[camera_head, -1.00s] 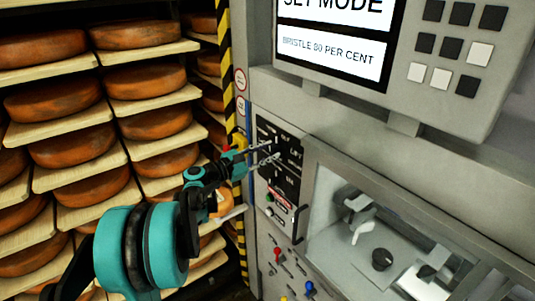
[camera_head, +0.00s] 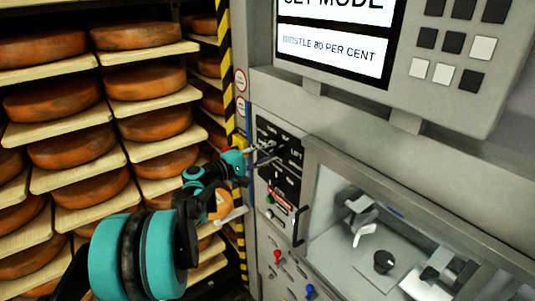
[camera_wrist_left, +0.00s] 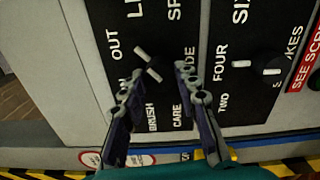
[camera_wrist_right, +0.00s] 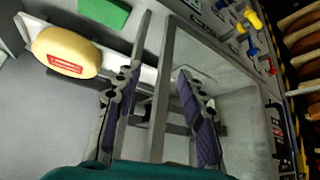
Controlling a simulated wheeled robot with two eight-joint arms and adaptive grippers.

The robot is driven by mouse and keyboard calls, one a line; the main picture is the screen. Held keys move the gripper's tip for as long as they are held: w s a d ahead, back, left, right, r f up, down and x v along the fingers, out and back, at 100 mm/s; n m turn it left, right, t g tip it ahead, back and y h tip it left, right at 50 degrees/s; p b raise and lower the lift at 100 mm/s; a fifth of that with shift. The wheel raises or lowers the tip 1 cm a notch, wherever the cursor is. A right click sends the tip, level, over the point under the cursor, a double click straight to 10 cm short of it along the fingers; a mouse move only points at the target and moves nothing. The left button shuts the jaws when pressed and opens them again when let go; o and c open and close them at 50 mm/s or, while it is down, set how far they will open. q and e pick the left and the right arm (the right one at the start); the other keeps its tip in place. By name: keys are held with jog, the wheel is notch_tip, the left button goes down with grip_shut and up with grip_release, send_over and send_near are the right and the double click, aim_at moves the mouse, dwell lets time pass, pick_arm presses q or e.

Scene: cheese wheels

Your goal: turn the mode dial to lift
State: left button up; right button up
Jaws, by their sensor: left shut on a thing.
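The mode dial (camera_wrist_left: 153,73) is a small dark knob with a white mark on the black control panel (camera_head: 278,185). In the left wrist view it sits between my left fingertips, with lettering such as OUT, BRUSH and CARE around it. Which word its mark points at I cannot tell for sure. My left gripper (camera_head: 270,152) is at the upper part of the panel, shut on the dial; its fingers partly hide the lettering. My right gripper (camera_wrist_right: 157,75) shows only in its wrist view, its fingers apart with nothing held between them.
A screen (camera_head: 335,45) above reads SET MODE and BRISTLE 80 PER CENT. Another knob (camera_wrist_left: 271,66) is beside the mode dial. Red and blue levers (camera_head: 309,290) stick out below the panel. A glazed chamber (camera_head: 375,245) lies to the right, cheese shelves (camera_head: 155,97) to the left.

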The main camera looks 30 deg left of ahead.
pick_arm(q)
jog(key=shift+m, duration=1.7)
jog(key=shift+f, duration=0.1)
jog(key=o, duration=1.1)
jog(key=shift+o, duration=0.2)
jog(key=v, duration=1.2)
